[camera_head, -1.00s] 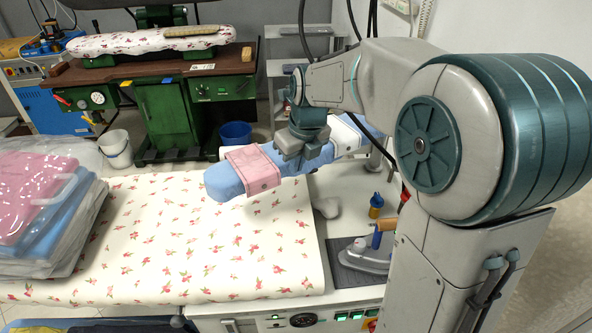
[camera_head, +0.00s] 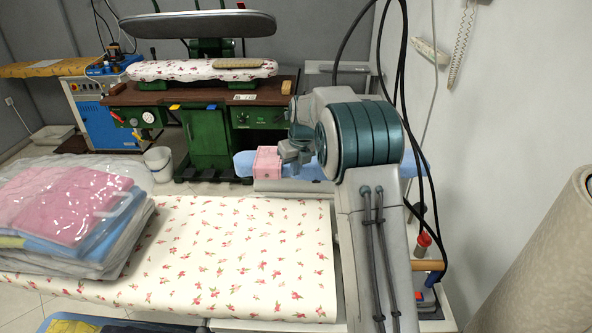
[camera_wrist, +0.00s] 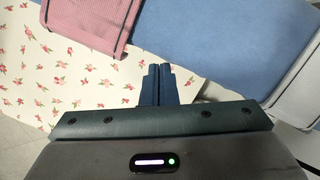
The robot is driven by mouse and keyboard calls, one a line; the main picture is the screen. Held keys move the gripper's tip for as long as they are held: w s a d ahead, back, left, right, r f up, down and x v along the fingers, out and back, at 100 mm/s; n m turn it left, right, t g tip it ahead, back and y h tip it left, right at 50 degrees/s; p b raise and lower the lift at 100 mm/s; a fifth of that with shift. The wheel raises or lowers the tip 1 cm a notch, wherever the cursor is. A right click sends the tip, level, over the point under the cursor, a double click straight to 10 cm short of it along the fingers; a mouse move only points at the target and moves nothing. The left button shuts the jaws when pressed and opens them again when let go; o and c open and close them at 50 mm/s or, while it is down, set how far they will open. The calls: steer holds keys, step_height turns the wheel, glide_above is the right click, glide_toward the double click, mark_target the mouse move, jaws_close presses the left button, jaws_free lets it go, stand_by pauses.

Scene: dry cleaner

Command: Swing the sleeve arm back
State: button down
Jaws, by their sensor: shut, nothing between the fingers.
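The sleeve arm, a long blue padded board (camera_head: 245,164), lies across the far edge of the flowered table in the head view. My own arm hides its middle. A folded pink cloth (camera_head: 267,161) is draped over it near its left end. My gripper (camera_head: 294,158) is at the sleeve arm, just right of the pink cloth. In the wrist view the fingers (camera_wrist: 157,86) are shut and empty, pointing at the edge of the blue pad (camera_wrist: 215,45). The pink cloth (camera_wrist: 92,18) lies up and left of them. I cannot tell whether the fingertips touch the pad.
The flowered ironing table (camera_head: 240,262) is clear in the middle. Bagged folded clothes (camera_head: 65,215) are piled on its left. A green press (camera_head: 208,140) and a white bucket (camera_head: 159,164) stand behind. Cables hang at right, near the wall and a beige roll (camera_head: 545,265).

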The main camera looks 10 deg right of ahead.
steer(key=shift+w+p, duration=0.5)
steer(key=shift+w, duration=0.55)
steer(key=shift+w+r, duration=0.1)
steer(key=shift+r, duration=0.1)
steer(key=shift+w+r, duration=0.1)
steer(key=shift+a, duration=0.1)
